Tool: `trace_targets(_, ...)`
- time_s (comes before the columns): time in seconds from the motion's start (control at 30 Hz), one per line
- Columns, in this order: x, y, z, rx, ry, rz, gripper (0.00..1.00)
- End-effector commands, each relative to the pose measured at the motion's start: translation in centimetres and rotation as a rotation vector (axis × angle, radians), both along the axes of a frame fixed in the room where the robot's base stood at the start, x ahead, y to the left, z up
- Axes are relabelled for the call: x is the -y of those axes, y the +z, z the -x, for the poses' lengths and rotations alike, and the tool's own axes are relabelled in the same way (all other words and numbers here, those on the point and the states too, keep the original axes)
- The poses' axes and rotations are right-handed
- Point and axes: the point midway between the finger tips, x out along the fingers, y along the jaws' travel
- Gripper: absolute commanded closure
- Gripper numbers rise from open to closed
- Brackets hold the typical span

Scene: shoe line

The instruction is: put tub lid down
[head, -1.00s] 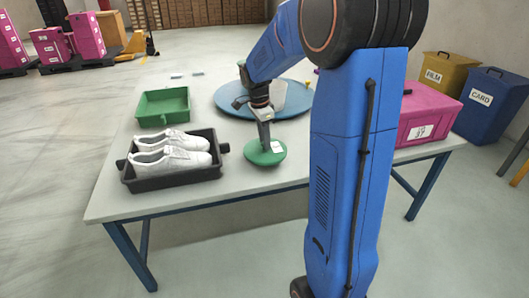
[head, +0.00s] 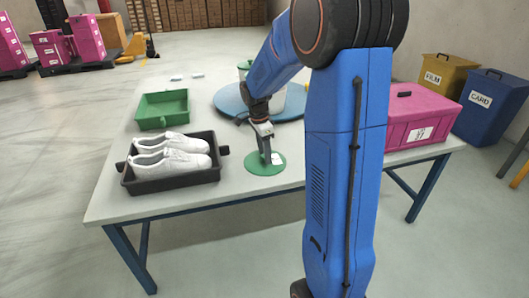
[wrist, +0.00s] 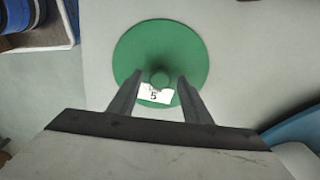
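The green round tub lid (head: 254,168) lies flat on the table near its front edge. It has a white label marked 5 (wrist: 154,94) and a small central knob (wrist: 160,78). My gripper (head: 267,160) points down over the lid's middle. In the wrist view its two fingers (wrist: 159,80) stand apart on either side of the knob, with a gap on each side, so it is open. Whether the fingertips touch the lid's surface cannot be told.
A black tray (head: 172,183) with white shoes (head: 168,162) is left of the lid. A green bin (head: 163,110) is behind it. A blue round turntable (head: 228,101) holds a partly hidden item. A pink box (head: 418,115) stands at right. The table's front edge is close.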

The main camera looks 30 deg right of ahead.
Motion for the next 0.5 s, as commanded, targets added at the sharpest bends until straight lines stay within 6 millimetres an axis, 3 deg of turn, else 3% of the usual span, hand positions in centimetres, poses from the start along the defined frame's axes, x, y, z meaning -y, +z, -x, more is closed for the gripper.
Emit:
trace_targets(0.3,0.0,0.2,0.0,0.001,0.000,0.000,0.56)
trace_targets(0.5,-0.2,2.2,-0.1,0.003,0.000,0.000,0.56)
